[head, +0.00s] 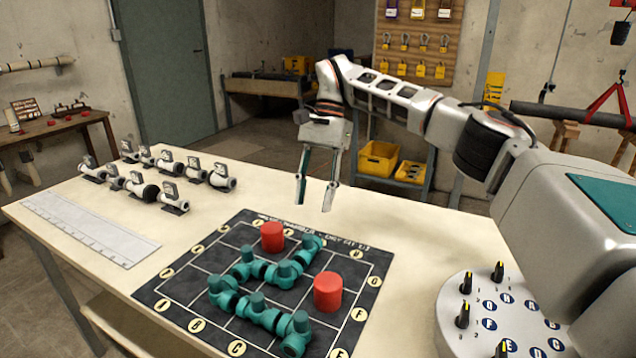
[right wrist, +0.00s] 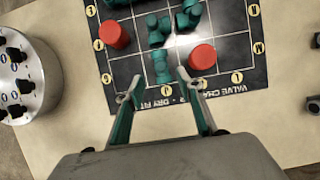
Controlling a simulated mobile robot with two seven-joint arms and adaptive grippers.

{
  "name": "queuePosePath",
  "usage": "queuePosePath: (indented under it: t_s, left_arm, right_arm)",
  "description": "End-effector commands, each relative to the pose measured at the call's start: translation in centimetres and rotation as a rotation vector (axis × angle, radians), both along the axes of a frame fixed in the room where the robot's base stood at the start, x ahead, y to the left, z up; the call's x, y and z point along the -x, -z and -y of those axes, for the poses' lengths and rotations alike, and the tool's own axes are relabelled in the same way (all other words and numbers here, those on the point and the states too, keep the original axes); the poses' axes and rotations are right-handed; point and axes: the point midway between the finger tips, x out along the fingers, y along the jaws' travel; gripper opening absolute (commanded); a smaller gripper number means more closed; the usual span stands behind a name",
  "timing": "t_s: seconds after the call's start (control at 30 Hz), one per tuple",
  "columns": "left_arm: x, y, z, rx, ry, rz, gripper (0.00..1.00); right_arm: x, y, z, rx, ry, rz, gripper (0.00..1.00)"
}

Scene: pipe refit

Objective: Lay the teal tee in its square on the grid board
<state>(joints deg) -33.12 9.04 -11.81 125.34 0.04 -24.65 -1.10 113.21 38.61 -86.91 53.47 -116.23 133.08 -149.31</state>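The dark grid board (head: 185,290) lies on the table with lettered discs along its edges. Several teal tees lie on it, joined in a winding chain; I cannot tell which one the task means. One teal tee (head: 311,247) is at the far end of the chain, and it also shows in the right wrist view (right wrist: 162,68). My right gripper (head: 313,208) points down above the board's far edge, fingers apart, with nothing between them. In the right wrist view its fingertips (right wrist: 158,78) stand either side of the far teal tee, seen beyond them. My left gripper is not in view.
Two red cylinders (head: 272,236) (head: 328,291) stand on the board. A round white panel with knobs (head: 480,325) sits at the right. Several valve fittings (head: 173,198) and a white ruler-like strip (head: 90,228) lie at the left. The table right of the board is partly clear.

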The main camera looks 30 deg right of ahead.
Motion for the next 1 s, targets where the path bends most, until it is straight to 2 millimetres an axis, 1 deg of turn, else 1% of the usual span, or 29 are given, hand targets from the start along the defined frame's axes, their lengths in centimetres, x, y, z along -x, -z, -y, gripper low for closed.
queuePosePath:
  t_s: [0.03,0.23,0.37,0.8,0.87,0.93,0.97,1.0]
  left_arm:
    - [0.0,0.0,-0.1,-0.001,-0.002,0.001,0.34]
    - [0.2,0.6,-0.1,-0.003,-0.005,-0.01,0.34]
    - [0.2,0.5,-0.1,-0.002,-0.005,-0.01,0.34]
    - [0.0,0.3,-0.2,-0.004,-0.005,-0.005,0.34]
    - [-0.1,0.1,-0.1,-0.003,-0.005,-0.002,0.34]
    - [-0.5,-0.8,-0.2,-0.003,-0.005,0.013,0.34]
    - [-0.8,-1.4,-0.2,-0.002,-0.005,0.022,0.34]
    - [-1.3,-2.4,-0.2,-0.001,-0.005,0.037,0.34]
  right_arm:
    - [-0.2,-1.0,0.2,0.001,0.002,0.004,0.37]
    - [-0.5,-2.3,0.8,0.001,0.0,-0.002,0.37]
    - [-0.6,-2.5,1.0,0.0,0.0,-0.001,0.37]
    - [-0.5,-2.5,0.9,0.0,0.0,-0.001,0.37]
    - [-0.5,-2.8,0.9,0.0,-0.001,0.002,0.37]
    - [-0.4,-4.2,0.9,0.0,-0.001,0.016,0.37]
    - [-0.2,-5.3,0.9,0.0,-0.001,0.028,0.37]
    - [0.0,-7.1,0.9,0.0,0.0,0.048,0.37]
